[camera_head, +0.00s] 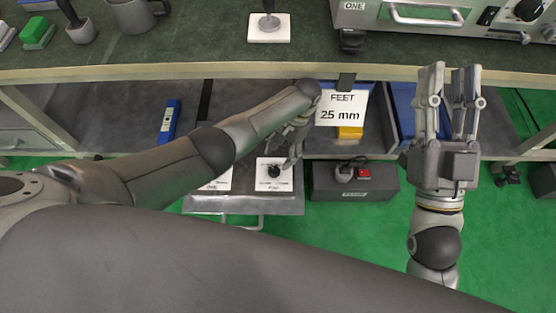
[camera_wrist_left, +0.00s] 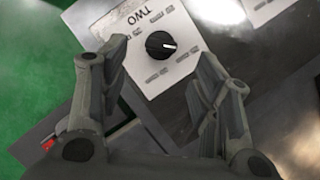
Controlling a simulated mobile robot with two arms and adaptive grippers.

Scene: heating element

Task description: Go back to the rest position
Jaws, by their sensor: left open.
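My left gripper (camera_head: 292,150) is above the drawer-like grey panel under the table. In the left wrist view its fingers (camera_wrist_left: 162,62) are apart with nothing held. A black knob (camera_wrist_left: 160,45) on a white plate marked TWO (camera_wrist_left: 150,18) shows between and beyond the fingers; the knob also shows in the head view (camera_head: 274,171), close to the gripper. I cannot tell the exact gap to it. My right gripper (camera_head: 453,70) points up the picture at the right, its two fingers apart and empty, over the table's front edge.
Below are a blue item (camera_head: 170,122), a black box with a red switch (camera_head: 355,185) and blue bins (camera_head: 402,105). The green floor (camera_head: 320,230) shows in front.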

